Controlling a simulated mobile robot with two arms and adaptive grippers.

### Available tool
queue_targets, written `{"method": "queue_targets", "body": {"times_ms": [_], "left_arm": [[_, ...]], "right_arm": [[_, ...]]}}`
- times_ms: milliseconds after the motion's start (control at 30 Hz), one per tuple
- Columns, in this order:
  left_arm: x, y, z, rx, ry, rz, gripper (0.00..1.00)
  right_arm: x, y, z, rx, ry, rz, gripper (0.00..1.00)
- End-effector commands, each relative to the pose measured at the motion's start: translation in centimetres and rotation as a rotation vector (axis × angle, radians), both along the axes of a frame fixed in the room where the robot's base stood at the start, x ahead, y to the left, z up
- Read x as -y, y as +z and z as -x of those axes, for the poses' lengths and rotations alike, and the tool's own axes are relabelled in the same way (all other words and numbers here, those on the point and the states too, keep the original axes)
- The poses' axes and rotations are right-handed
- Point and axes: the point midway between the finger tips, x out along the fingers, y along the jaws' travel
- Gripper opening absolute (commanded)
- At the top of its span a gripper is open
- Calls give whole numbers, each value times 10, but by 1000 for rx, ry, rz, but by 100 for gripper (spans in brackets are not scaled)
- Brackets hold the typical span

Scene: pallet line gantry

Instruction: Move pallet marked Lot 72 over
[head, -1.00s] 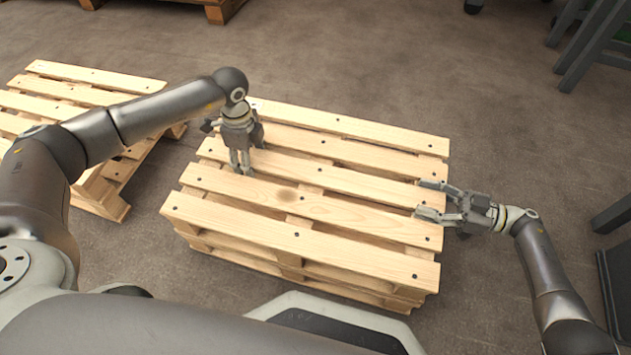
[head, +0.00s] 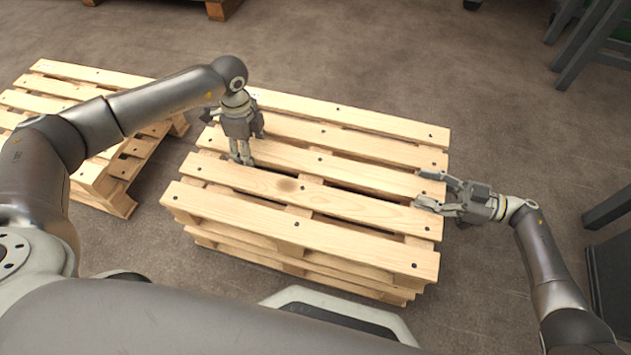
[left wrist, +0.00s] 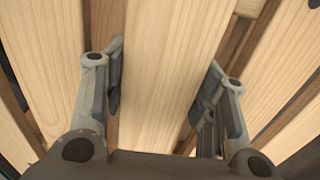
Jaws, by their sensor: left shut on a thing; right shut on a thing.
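A light wooden pallet (head: 340,210) lies on top of a stack in the middle of the head view. It has a dark knot on one board, and I can read no lot mark on it. A lower pallet (head: 300,280) shows beneath its front edge. My left gripper (head: 242,162) points down and is shut on a deck board near the pallet's left side. In the left wrist view the board (left wrist: 165,70) runs between the two fingers. My right gripper (head: 422,189) comes in from the right and is shut on the pallet's right edge, around a board end.
Another wooden pallet (head: 85,75) lies to the left, partly behind my left arm. A brown pallet (head: 217,9) shows at the top edge. A grey frame (head: 580,50) stands at the upper right. Concrete floor is clear behind and right of the stack.

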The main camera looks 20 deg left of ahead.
Motion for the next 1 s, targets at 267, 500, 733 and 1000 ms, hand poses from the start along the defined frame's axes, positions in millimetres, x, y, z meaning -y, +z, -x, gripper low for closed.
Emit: {"method": "queue_targets", "body": {"times_ms": [267,500,733,1000], "left_arm": [[-1,5,-1,3,1,-1,0],[-1,25,-1,3,1,-1,0],[-1,62,-1,4,1,-1,0],[-1,111,-1,3,1,-1,0]], "right_arm": [[1,4,-1,2,-3,-1,0],[1,24,-1,2,-3,-1,0],[1,62,-1,2,-3,-1,0],[1,110,-1,2,-3,-1,0]]}}
